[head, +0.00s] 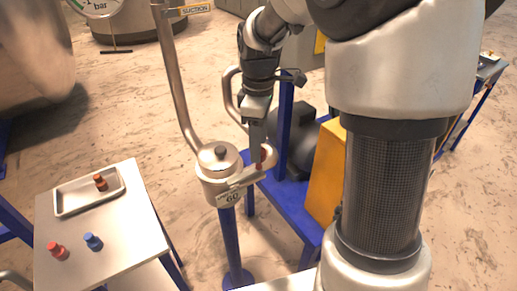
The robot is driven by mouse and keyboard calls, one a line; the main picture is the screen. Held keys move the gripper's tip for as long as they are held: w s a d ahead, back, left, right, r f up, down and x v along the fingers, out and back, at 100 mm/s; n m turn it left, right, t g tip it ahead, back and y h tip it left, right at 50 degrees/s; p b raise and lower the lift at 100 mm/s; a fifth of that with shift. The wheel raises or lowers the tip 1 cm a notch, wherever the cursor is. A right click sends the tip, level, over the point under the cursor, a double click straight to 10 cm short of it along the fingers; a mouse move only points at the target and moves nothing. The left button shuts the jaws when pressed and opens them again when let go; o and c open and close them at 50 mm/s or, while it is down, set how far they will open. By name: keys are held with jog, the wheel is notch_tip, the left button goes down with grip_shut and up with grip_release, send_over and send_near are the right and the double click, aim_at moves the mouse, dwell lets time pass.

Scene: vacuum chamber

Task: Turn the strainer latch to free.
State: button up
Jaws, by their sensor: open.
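The strainer (217,172) is a round metal pot with a flat lid and a dark knob, standing on a blue post. A pale bar that looks like its latch (238,180) lies across the pot's front right side, above a tag reading "60". My gripper (259,162) points down just right of the strainer, close to the latch's outer end. The jaws are open, seen nearly edge-on. A reddish round part shows beside the fingers. Whether the fingers touch the latch or stand around it, I cannot tell.
A bent pipe (174,85) rises behind the strainer. A blue frame with a yellow guard (325,170) stands right of my gripper.

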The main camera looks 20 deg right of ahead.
jog(key=shift+f, duration=1.05)
grip_shut()
